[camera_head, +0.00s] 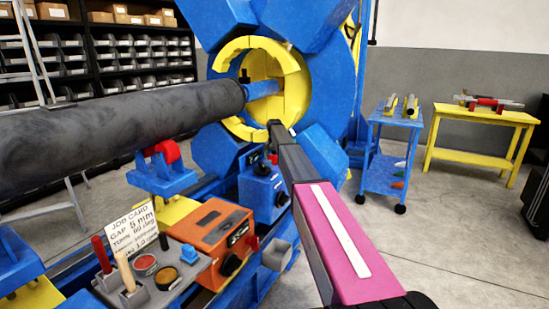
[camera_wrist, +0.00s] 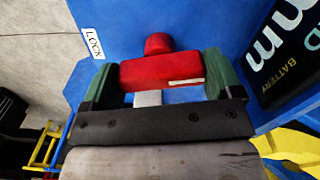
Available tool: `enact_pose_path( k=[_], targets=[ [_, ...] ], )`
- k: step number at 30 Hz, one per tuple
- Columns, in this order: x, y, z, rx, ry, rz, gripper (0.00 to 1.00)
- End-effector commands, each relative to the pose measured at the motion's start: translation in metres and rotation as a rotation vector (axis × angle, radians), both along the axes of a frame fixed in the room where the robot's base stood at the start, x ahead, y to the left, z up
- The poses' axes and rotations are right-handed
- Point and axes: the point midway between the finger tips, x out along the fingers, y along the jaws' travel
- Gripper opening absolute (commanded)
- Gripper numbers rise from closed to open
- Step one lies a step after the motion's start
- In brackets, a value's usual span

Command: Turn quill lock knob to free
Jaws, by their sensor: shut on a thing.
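In the wrist view, a red bar-shaped knob (camera_wrist: 160,71) with a thin white strip near its lower right edge stands before a blue face. My gripper (camera_wrist: 163,78) has its green fingers on either side of the knob and is shut on it. A smaller red stub (camera_wrist: 158,43) shows just above the knob. A white LOCK label (camera_wrist: 93,44) is on the blue face to the upper left. A label reading free is not visible. In the head view my arm reaches toward the blue machine; its tip and the knob cannot be made out clearly there.
The head view shows a dark roller (camera_head: 110,125), a blue positioner (camera_head: 335,85) with a yellow ring (camera_head: 228,55), an orange box (camera_head: 213,235) and a job card (camera_head: 130,228). A blue trolley (camera_head: 385,150) and yellow table (camera_head: 480,118) stand right, with open floor before them.

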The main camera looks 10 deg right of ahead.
Motion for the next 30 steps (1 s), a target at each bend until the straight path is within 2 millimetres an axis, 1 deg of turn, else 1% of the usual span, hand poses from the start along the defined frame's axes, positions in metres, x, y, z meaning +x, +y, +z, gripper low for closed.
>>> enact_pose_path(
  k=[30],
  targets=[
    [-0.0001, -0.0001, 0.0003, 0.000, 0.001, 0.959, 0.61]
  ],
)
